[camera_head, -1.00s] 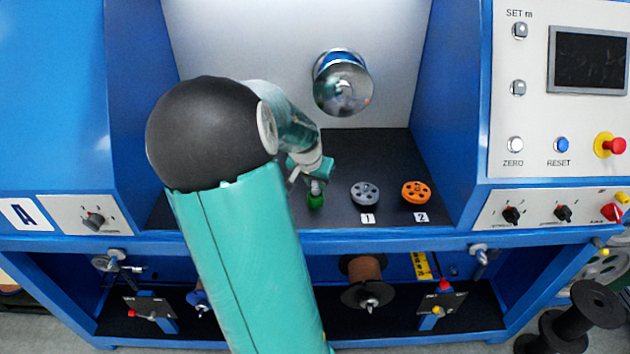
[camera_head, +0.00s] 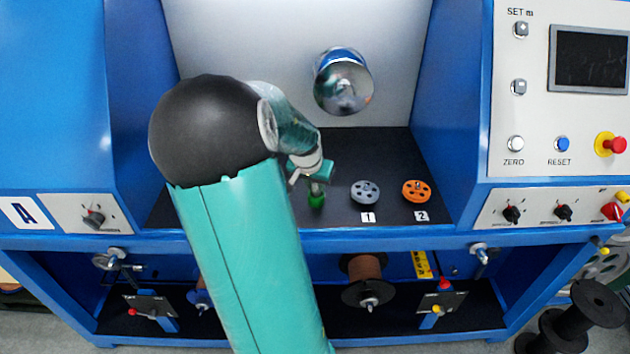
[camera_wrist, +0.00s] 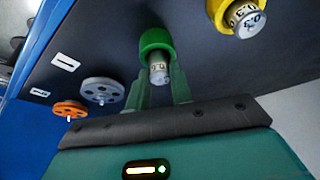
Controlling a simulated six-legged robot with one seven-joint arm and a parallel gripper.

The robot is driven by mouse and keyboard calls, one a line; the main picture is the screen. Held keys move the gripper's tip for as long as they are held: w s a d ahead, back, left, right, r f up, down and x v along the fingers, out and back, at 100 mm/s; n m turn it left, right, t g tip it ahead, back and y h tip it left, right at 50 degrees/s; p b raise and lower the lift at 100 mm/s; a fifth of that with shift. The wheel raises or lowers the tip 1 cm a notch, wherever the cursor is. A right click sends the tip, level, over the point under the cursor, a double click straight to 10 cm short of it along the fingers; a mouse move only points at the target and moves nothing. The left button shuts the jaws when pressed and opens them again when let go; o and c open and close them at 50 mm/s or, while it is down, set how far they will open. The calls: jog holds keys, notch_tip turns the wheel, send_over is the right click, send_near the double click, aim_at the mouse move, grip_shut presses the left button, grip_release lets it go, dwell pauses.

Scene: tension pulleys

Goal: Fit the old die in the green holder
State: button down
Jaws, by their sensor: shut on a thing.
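The green holder (camera_head: 316,201) is a small round cup on the black shelf, below my gripper (camera_head: 313,175). In the wrist view, the green holder (camera_wrist: 156,41) shows as a ring at top centre. The die (camera_wrist: 158,70), a silver cylinder with dark digits, is between my gripper's fingers (camera_wrist: 159,78), which are shut on it. Its far end meets the ring opening and looks lined up with it. How deep it sits inside is hidden. My gripper's fingers are small and partly hidden in the head view.
A yellow holder (camera_wrist: 222,14) with another silver die (camera_wrist: 245,18) stands near the green one. A grey pulley (camera_head: 365,192) and an orange pulley (camera_head: 416,191) lie to the right, by labels 1 and 2. A shiny round knob (camera_head: 343,82) sticks out of the back wall.

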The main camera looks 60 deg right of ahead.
jog(key=shift+f, duration=0.55)
jog(key=c, duration=1.2)
grip_release()
jog(key=shift+f, duration=0.1)
jog(key=shift+o, duration=0.2)
jog(key=v, duration=1.3)
jog(key=shift+r, duration=0.4)
jog(key=shift+a, duration=0.1)
